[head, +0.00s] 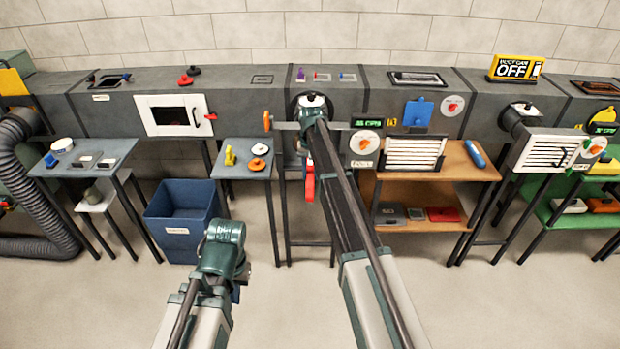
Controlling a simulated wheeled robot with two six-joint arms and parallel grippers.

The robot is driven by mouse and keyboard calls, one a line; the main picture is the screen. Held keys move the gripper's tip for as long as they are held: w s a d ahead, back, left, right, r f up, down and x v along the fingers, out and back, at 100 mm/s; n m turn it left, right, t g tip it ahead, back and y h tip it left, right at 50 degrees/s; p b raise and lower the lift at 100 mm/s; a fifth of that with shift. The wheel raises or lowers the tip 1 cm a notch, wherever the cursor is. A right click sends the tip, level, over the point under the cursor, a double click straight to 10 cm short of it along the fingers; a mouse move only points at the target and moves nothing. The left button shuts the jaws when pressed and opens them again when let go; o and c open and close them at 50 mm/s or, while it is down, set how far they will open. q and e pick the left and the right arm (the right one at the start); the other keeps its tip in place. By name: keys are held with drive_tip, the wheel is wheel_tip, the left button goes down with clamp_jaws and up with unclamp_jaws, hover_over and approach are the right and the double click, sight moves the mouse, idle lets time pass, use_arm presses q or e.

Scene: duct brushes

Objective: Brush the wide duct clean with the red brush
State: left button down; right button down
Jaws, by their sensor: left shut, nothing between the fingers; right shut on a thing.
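My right gripper (312,115) is at the round dark opening in the front of the grey duct (235,105). Its wrist and arm cover most of the opening and its fingertips. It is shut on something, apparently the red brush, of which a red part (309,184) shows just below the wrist. The brush's bristles are hidden, and I cannot tell how far they are inside the duct. My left gripper (241,284) is low in front of the blue bin, shut and empty, mostly hidden behind its own wrist and apart from everything.
A blue bin (182,233) stands on the floor at left. A small grey-blue table (238,171) and a brown shelf (450,172) flank the opening. A white grille (413,153) stands on the shelf. A yellow sign reading OFF (514,69) sits on the duct. The front floor is clear.

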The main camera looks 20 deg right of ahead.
idle(0.4)
drive_tip(key=s+a, duration=0.2)
drive_tip(key=s, duration=0.6)
drive_tip(key=s+a, duration=0.2)
drive_tip(key=s, duration=0.6)
drive_tip(key=shift+a, duration=0.25)
drive_tip(key=shift+w, duration=0.15)
drive_tip(key=shift+w+d, duration=0.8)
drive_tip(key=shift+w, duration=1.85)
drive_tip(key=shift+w+d, duration=0.75)
drive_tip(key=shift+w, duration=1.95)
drive_tip(key=shift+w+d, duration=0.8)
drive_tip(key=shift+w, duration=1.85)
drive_tip(key=shift+s, duration=0.1)
drive_tip(key=s+a, duration=0.2)
drive_tip(key=s, duration=0.6)
drive_tip(key=s+a, duration=0.2)
drive_tip(key=s, duration=0.6)
drive_tip(key=shift+a, duration=0.35)
